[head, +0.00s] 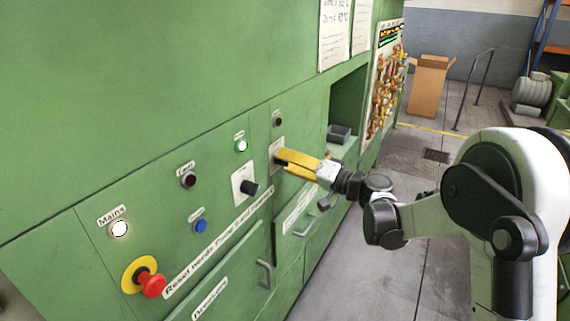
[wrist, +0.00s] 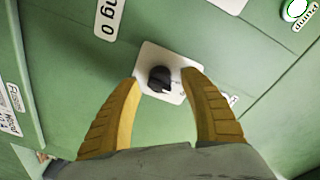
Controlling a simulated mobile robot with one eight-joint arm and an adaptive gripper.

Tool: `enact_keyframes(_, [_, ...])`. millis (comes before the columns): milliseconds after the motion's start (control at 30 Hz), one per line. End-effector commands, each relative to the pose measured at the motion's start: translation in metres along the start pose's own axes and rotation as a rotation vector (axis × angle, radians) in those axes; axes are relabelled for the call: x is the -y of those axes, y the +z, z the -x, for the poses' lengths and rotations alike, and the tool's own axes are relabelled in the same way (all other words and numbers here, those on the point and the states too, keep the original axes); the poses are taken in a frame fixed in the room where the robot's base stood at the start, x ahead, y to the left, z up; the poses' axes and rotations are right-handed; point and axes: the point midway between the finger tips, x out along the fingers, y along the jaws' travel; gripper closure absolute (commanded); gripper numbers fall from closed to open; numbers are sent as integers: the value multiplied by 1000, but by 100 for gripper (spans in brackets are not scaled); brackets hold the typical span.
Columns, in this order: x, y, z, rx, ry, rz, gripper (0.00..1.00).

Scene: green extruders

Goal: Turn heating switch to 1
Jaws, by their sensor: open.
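The heating switch is a dark knob (wrist: 160,78) on a white plate (wrist: 152,57) in the wrist view. A cut-off label ending in "ng 0" (wrist: 108,15) is beside it. In the head view the plate (head: 275,146) shows at the tip of my gripper (head: 281,157), and the fingers mostly hide the knob. My yellow gripper (wrist: 162,82) is open, with one fingertip on each side of the knob in the wrist view. I cannot tell whether the fingers touch it, or which mark the knob points to.
Another black knob (head: 249,188) is at lower left of my gripper. The panel also has a green lamp (head: 241,145), a blue button (head: 200,226) and a red emergency stop (head: 152,285). Drawer handles (head: 265,273) stick out below. An open recess with a grey bin (head: 339,134) is to the right.

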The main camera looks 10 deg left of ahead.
Motion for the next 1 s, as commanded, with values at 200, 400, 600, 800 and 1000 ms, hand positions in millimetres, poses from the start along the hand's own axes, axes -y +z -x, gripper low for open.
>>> enact_keyframes(200, [0, 0, -7, -1, 1, 0, 49])
enact_keyframes(400, [0, 0, -6, -1, 1, 0, 63])
enact_keyframes(600, [0, 0, -6, -1, 1, 0, 100])
enact_keyframes(800, [0, 0, -6, 0, 1, -12, 100])
enact_keyframes(1000, [1, -1, -6, 3, 6, -82, 100])
